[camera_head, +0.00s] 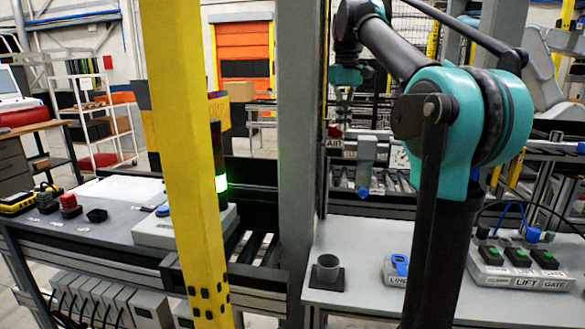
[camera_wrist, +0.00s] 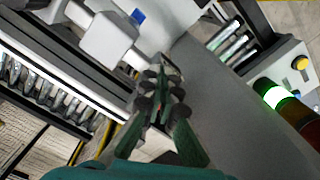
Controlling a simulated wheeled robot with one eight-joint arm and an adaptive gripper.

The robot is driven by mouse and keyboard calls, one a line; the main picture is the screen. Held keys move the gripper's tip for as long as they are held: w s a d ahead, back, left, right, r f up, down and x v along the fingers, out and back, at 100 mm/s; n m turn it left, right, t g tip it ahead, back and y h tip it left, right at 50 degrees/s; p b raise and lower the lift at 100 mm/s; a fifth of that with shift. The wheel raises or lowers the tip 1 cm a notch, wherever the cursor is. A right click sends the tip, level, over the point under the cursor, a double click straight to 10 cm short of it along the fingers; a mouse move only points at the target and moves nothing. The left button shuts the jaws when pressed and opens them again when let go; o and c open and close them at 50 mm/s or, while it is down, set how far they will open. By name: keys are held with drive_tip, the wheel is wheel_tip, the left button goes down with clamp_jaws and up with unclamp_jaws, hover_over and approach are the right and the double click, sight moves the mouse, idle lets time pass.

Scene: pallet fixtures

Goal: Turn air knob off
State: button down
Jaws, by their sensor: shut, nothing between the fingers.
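The air unit (camera_head: 366,150) stands on the fixture at centre right, by a sign reading AIR (camera_head: 334,144). A blue knob (camera_head: 363,192) shows at its lower end. A round gauge (camera_head: 400,156) sits to its right, partly hidden by my arm. In the wrist view, a blue part (camera_wrist: 138,16) shows on a white body at the top; I cannot tell if it is the air knob. My gripper (camera_head: 342,112) points down above and left of the air unit. In the wrist view my gripper (camera_wrist: 161,72) is shut and empty, apart from the blue part.
A grey post (camera_head: 300,130) and a yellow post (camera_head: 185,150) stand left of the air unit. A lit green stack light (camera_head: 221,184) is between them. A grey cup (camera_head: 327,268), a blue padlock (camera_head: 400,265) and a button box (camera_head: 520,266) sit on the front right table.

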drive_tip(key=shift+s+a, duration=0.1)
drive_tip(key=shift+a, duration=0.4)
drive_tip(key=shift+s, duration=0.1)
idle(0.3)
wheel_tip(320, 180, up, 6)
drive_tip(key=shift+s+d, duration=0.15)
drive_tip(key=shift+s, duration=0.15)
idle(0.4)
